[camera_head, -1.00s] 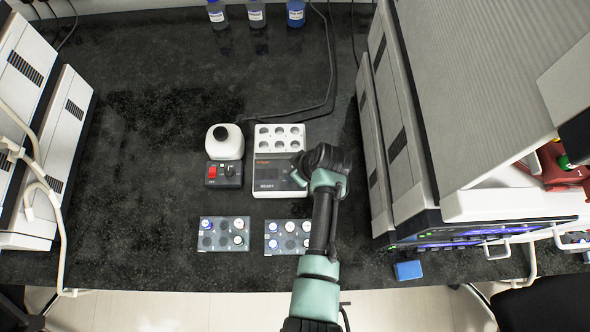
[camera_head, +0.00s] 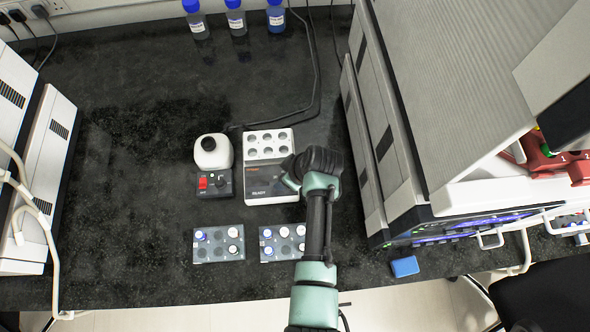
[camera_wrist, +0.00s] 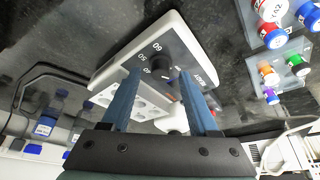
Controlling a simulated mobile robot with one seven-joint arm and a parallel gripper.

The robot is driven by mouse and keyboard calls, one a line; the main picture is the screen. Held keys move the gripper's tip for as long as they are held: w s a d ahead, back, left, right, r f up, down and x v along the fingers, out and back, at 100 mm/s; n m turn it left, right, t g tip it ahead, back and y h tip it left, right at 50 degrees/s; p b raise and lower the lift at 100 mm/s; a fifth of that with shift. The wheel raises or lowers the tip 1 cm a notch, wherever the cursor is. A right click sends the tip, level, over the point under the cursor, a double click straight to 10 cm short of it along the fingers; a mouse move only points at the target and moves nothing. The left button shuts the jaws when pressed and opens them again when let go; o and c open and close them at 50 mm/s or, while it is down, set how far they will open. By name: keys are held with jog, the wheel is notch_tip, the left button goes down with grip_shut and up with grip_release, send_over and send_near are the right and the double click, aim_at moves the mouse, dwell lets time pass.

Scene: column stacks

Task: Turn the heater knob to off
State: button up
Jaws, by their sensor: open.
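The heater (camera_head: 270,188) is a white and dark grey unit with a READY display, standing mid-bench with a white well block behind it. Its dark round knob (camera_wrist: 161,64) shows in the wrist view, with the printed numbers 40, 50 and 60 beside it. Where the knob points is hard to read. In the head view my wrist covers the heater's right side.
Two vial racks (camera_head: 219,244) (camera_head: 283,242) lie in front. Large instruments (camera_head: 400,150) stand close on the right.

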jog(key=v, duration=1.2)
jog(key=shift+a, duration=0.15)
